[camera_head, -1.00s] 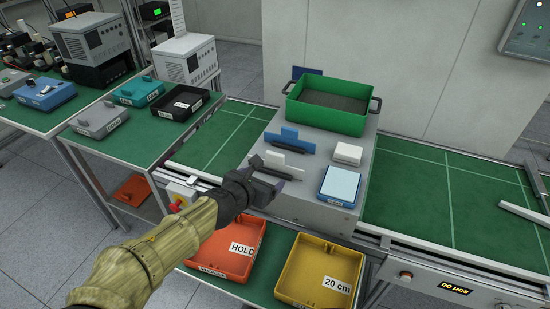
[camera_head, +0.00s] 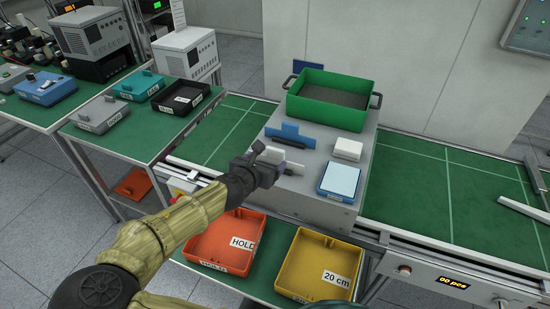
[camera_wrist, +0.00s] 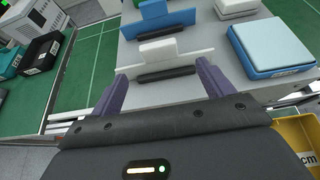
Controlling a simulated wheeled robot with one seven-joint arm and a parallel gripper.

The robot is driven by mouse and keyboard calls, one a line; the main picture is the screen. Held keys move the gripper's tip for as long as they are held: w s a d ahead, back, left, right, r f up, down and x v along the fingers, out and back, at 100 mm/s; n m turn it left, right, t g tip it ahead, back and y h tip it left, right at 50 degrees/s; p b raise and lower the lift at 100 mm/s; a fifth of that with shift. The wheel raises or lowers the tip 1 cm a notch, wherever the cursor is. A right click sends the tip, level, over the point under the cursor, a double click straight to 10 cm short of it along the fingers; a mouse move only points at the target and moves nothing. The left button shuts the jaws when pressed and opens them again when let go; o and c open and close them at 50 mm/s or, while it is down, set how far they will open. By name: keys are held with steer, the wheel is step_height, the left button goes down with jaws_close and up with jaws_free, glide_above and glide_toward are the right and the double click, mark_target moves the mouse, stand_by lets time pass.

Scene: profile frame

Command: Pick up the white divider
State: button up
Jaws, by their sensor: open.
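The white divider (camera_wrist: 160,54) stands upright in a dark slotted holder on the grey box top, with a raised tab in its middle. In the head view the white divider (camera_head: 292,167) is partly hidden behind my gripper (camera_head: 268,163). In the wrist view my gripper (camera_wrist: 157,82) is open, its two purple fingers spread to the left and right on the near side of the divider. Nothing is between the fingertips. I cannot tell if they touch the divider.
A blue divider (camera_head: 290,132) stands just behind the white one. A white block (camera_head: 348,149) and a light-blue-topped box (camera_head: 340,181) sit to the right. A green bin (camera_head: 328,101) stands at the back. An orange tray (camera_head: 222,245) and a yellow tray (camera_head: 318,268) lie below in front.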

mark_target(274, 155)
steer(key=p+x, duration=0.1)
steer(key=x, duration=0.5)
steer(key=shift+w+d, duration=0.1)
steer(key=shift+w, duration=0.05)
steer(key=p+x, duration=0.2)
steer(key=x, duration=0.2)
steer(key=shift+w+f, duration=0.15)
steer(key=shift+w, duration=0.2)
steer(key=shift+c, duration=0.2)
